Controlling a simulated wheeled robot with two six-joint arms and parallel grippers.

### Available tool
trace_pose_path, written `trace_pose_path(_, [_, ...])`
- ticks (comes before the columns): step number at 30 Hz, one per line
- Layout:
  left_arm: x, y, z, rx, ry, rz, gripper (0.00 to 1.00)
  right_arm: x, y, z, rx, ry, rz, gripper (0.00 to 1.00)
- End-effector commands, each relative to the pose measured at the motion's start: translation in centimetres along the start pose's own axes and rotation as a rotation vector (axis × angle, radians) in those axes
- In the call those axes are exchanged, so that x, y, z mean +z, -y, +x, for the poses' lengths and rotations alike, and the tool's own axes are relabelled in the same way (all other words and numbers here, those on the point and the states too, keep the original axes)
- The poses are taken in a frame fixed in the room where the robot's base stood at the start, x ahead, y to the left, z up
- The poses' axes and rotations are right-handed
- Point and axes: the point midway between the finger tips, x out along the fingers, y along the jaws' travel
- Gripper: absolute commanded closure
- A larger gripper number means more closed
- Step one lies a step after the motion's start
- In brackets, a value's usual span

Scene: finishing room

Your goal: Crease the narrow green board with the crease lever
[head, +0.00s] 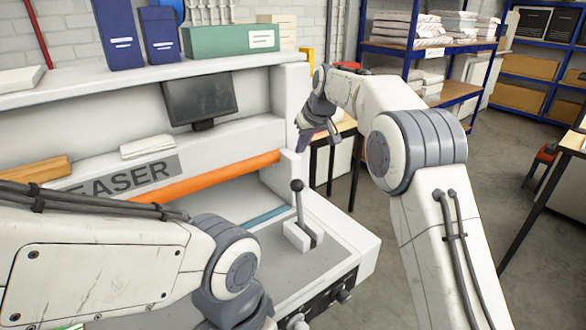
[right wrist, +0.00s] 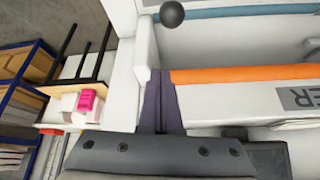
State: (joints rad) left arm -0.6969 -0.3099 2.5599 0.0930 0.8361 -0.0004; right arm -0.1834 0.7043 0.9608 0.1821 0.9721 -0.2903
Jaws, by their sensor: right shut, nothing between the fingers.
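The crease lever (head: 299,208) stands up from a white block at the right end of the creaser bed, topped by a black ball knob. The knob (right wrist: 171,14) also shows at the top of the right wrist view. A narrow blue-green strip (head: 268,217) lies along the bed left of the lever; I cannot tell if it is the board or a machine part. My right gripper (head: 304,140) is shut and empty, beyond the lever and near the machine's right end. Its closed fingers (right wrist: 160,100) show in the wrist view, apart from the knob. My left gripper is out of the picture.
An orange bar (head: 215,179) crosses the creaser above the bed. A monitor (head: 200,99) hangs behind it, and blue binders (head: 119,35) stand on the shelf above. A side table with a pink item (right wrist: 86,100) is beyond the machine's right end. Floor is open farther right.

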Motion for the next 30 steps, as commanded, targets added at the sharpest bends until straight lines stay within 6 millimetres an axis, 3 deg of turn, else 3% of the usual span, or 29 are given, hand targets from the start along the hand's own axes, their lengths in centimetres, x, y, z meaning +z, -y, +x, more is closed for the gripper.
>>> trace_pose_path(4, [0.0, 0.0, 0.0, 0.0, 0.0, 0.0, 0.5, -0.5, 1.4, 0.5, -0.01, 0.002, -0.015, 1.0])
trace_pose_path(11, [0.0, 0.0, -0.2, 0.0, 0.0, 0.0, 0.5, -0.7, 2.0, 1.0, -0.013, 0.003, -0.02, 1.0])
trace_pose_path(28, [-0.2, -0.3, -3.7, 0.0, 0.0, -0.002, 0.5, -0.6, 1.9, 10.7, -0.011, 0.005, -0.018, 1.0])
trace_pose_path(30, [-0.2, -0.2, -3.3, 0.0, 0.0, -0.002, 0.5, -0.1, 1.8, 10.2, -0.011, 0.001, -0.018, 1.0])
